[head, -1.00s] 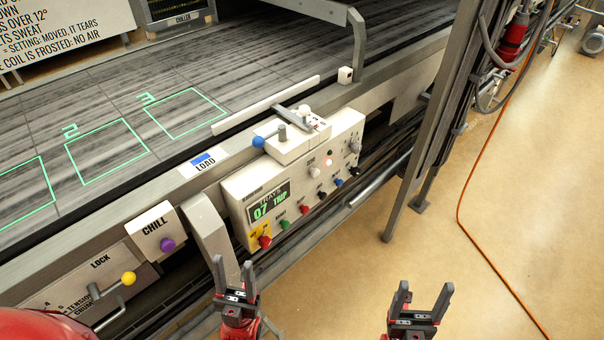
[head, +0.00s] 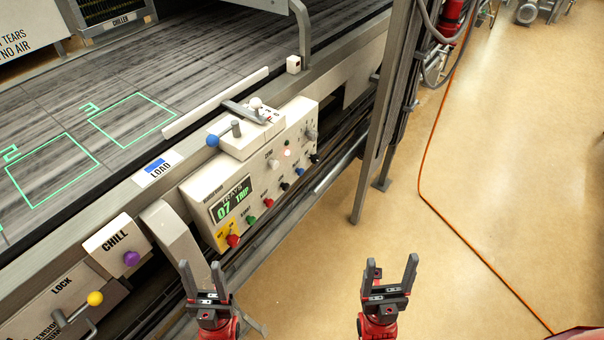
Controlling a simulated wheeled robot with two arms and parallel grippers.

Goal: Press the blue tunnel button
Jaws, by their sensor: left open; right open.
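A white control panel (head: 205,190) is fixed to the side of the conveyor. A small blue button (head: 299,172) sits near the right end of its lower row, between two black buttons; its label is too small to read. My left gripper (head: 200,264) is open and empty, below and left of the panel in the picture. My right gripper (head: 391,258) is open and empty over the floor, below and right of the blue button. Neither gripper appears to touch the panel.
A CHILL box with a purple button (head: 131,258) and a yellow-knobbed LOCK lever (head: 95,298) are at left. A grey post (head: 377,150) stands right of the panel. The floor (head: 480,200) is mostly clear, with an orange cable (head: 470,240).

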